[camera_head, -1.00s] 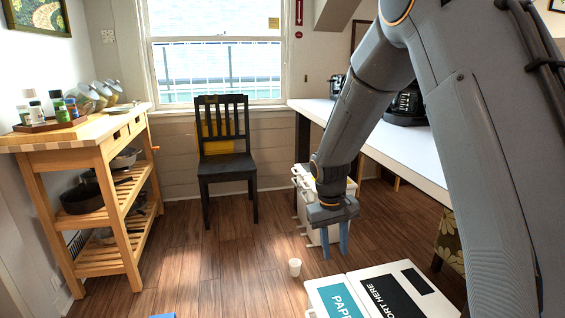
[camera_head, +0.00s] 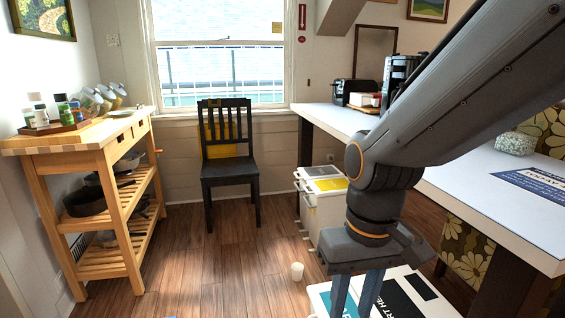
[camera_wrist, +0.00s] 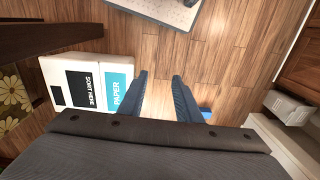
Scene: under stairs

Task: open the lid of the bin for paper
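The paper bin (camera_wrist: 118,65) has a white lid with a teal PAPER label (camera_wrist: 117,92) in the wrist view. It stands beside a white section with a black SORT HERE label (camera_wrist: 84,90). In the head view the white bin top (camera_head: 318,291) is at the bottom, partly hidden behind my gripper (camera_head: 355,296). The lid looks closed. My gripper (camera_wrist: 160,76) is open and empty, with its fingers pointing down. In the wrist view the near finger overlaps the right edge of the PAPER label; I cannot tell any contact.
A white container with a yellow label (camera_head: 325,215) stands behind. A white table (camera_head: 500,205) is on the right, a black chair (camera_head: 229,170) at the back, a wooden cart (camera_head: 105,165) at left.

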